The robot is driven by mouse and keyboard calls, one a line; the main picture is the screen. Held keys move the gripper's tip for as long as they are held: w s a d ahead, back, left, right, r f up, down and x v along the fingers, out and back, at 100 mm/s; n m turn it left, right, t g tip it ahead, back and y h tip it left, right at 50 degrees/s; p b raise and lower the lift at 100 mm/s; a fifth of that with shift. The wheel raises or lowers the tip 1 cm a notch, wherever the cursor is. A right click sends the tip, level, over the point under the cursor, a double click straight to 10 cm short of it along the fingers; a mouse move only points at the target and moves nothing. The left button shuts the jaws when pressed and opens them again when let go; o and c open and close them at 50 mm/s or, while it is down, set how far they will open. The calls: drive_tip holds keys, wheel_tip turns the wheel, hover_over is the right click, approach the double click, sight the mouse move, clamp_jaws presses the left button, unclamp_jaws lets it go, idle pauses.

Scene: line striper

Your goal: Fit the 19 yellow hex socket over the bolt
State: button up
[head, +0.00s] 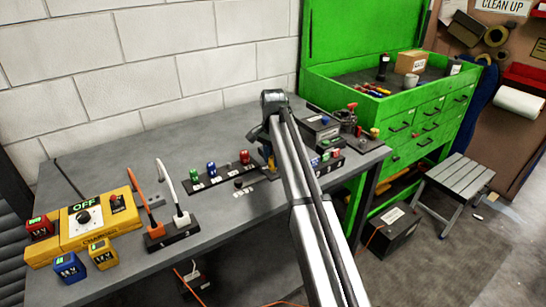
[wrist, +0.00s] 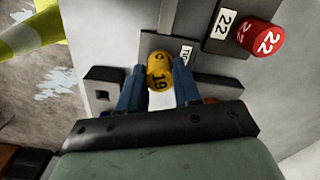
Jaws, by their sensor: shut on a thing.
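The yellow socket marked 19 (wrist: 159,80) sits between the two blue fingers of my gripper (wrist: 158,88) in the wrist view. The gripper is shut on it. Behind it in the wrist view is a dark plate (wrist: 150,45) with a white label reading TIP. I cannot tell whether the socket touches that plate. In the head view my arm mostly hides the gripper, and a small bit of yellow (head: 271,161) shows beside it. I cannot make out the bolt for certain in either view.
A red socket marked 22 (wrist: 262,38) is at upper right in the wrist view. In the head view a black rack (head: 212,181) holds green, blue and red sockets. A yellow charger (head: 92,222) and power strip (head: 172,236) stand left on the grey bench (head: 95,160). A green tool chest (head: 400,110) stands right.

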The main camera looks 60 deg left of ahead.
drive_tip(key=shift+f, duration=0.75)
idle(0.8)
drive_tip(key=o, duration=1.4)
drive_tip(key=shift+r, duration=0.1)
drive_tip(key=shift+r, duration=3.45)
